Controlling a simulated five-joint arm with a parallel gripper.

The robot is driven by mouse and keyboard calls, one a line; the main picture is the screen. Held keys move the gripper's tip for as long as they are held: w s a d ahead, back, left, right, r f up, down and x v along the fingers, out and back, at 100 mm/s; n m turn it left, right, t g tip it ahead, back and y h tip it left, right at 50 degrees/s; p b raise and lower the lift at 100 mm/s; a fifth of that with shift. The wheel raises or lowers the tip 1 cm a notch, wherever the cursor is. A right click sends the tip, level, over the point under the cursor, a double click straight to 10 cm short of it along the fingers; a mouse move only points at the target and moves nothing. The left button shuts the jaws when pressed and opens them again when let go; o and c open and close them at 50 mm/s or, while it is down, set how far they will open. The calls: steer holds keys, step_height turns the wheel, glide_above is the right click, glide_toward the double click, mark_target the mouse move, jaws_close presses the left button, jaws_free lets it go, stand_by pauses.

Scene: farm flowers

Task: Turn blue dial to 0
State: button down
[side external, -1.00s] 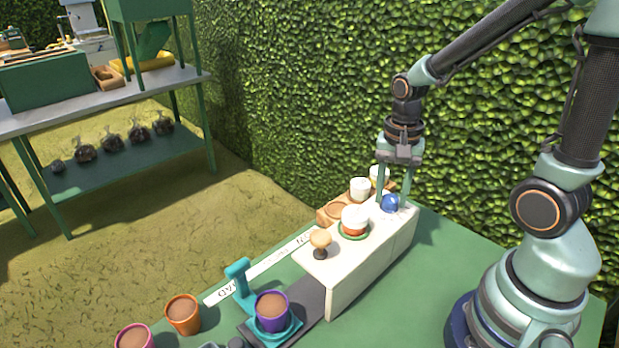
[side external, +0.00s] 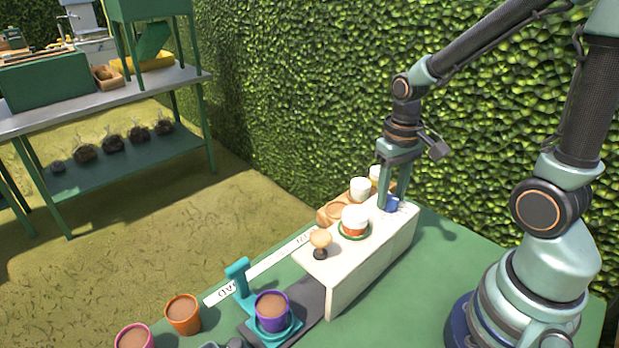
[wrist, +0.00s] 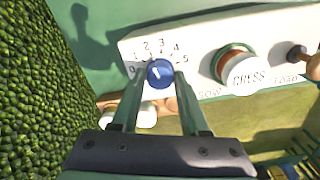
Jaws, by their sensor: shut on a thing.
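The blue dial (wrist: 161,78) sits on the white machine's face, with the numbers 0 to 5 printed in an arc around it. A small pale mark on the dial shows in the wrist view; it seems to lean up and left, towards the low numbers, but its exact reading is hard to tell. My gripper (side external: 391,203) points down over the dial, with one finger on each side. It is shut on the dial. In the side view the fingers hide much of the blue dial (side external: 394,207).
A purple pot (side external: 271,312) stands on a teal holder in front. White cups (side external: 359,188) are behind. A hedge (side external: 300,100) rises close behind the table.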

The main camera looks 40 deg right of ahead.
mark_target(391, 198)
steer(key=n, duration=1.2)
steer(key=shift+n, duration=0.3)
stand_by(0.4)
steer(key=shift+c, duration=2.1)
jaws_free()
step_height(391, 198, up, 12)
